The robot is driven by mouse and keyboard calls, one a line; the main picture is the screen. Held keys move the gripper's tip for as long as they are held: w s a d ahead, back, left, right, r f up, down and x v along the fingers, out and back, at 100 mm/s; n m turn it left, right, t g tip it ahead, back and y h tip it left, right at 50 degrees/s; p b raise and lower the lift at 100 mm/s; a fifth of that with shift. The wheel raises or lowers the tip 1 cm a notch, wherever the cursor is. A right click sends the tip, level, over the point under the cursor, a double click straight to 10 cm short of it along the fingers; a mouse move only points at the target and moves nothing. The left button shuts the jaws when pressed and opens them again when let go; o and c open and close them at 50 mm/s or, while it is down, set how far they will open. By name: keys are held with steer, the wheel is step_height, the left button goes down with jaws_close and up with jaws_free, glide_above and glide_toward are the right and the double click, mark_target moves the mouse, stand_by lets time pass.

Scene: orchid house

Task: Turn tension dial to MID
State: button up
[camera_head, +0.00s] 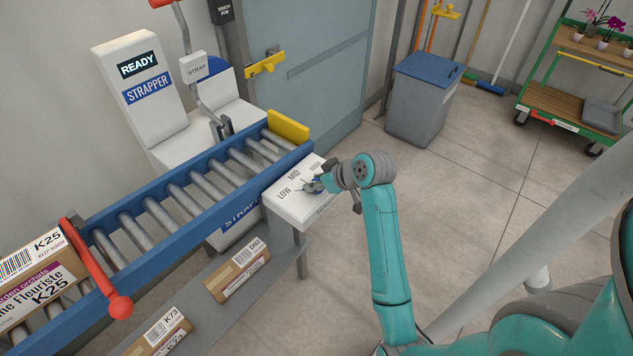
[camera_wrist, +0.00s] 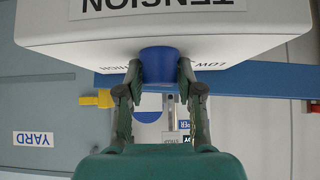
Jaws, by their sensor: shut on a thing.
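The tension dial is a blue round knob (camera_wrist: 158,64) on the white tension panel (camera_wrist: 230,35), which appears upside down in the wrist view. My gripper (camera_wrist: 158,80) is shut on the knob, one finger on each side. In the head view the panel (camera_head: 288,208) stands at the end of the roller conveyor, with LOW and MID printed on its top. My gripper (camera_head: 322,183) covers most of the dial there. In the wrist view LOW shows right of the knob and another label, partly hidden, to its left. I cannot tell where the dial points.
The roller conveyor (camera_head: 180,160) with a yellow end stop (camera_head: 288,128) runs behind the panel. The strapper machine (camera_head: 140,85) reads READY. Boxes lie on the conveyor and the shelf below.

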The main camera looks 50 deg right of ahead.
steer(key=m+h, duration=0.3)
steer(key=m, duration=0.1)
steer(key=shift+a+m+g, duration=0.1)
steer(key=shift+m+g, duration=0.2)
steer(key=shift+g, duration=0.1)
steer(key=shift+m+g+h, duration=0.8)
steer(key=shift+m+h, duration=0.7)
steer(key=shift+m, duration=0.4)
steer(key=o, duration=1.2)
steer(key=shift+c, duration=0.2)
steer(key=v, duration=1.2)
